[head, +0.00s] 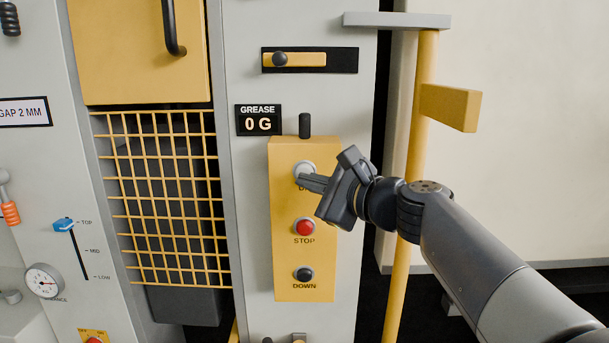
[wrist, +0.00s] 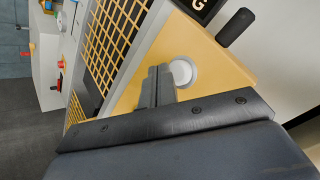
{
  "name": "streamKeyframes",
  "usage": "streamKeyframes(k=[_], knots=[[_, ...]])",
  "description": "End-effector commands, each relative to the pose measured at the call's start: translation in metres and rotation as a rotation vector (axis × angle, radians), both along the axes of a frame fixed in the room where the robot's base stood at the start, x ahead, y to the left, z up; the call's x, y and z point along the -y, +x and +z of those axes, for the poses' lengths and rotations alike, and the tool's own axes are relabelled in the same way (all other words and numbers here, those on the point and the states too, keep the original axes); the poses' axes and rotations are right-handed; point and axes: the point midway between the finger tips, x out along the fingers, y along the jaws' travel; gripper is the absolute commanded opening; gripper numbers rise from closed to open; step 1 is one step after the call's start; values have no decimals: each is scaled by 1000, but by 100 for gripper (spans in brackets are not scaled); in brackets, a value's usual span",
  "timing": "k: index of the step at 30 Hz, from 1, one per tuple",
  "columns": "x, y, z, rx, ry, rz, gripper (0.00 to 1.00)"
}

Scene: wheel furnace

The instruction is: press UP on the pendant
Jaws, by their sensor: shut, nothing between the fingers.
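The pendant (head: 286,260) is a yellow box hanging on the grey panel. Its white UP button (head: 303,168) is at the top, with its label partly hidden by my fingers. The red STOP button (head: 304,228) and the black DOWN button (head: 304,275) are below it. My gripper (head: 310,183) is shut and empty, its fingertips right by the lower edge of the UP button. In the wrist view the white button (wrist: 182,72) shows beside my shut fingertips (wrist: 160,72). I cannot tell whether they touch it.
A yellow post (head: 417,160) with a jutting yellow block (head: 450,106) stands right of the pendant, close to my arm. A GREASE display (head: 258,120) reads 0 G above left. A yellow mesh guard (head: 165,200) is at the left. A slide latch (head: 309,60) is above.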

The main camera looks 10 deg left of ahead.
Motion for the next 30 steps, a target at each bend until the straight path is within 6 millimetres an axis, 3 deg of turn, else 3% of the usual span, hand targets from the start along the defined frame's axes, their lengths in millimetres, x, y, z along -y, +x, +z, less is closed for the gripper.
streamKeyframes(k=[30], knots=[[-2,9,0,0,0,0,0]])
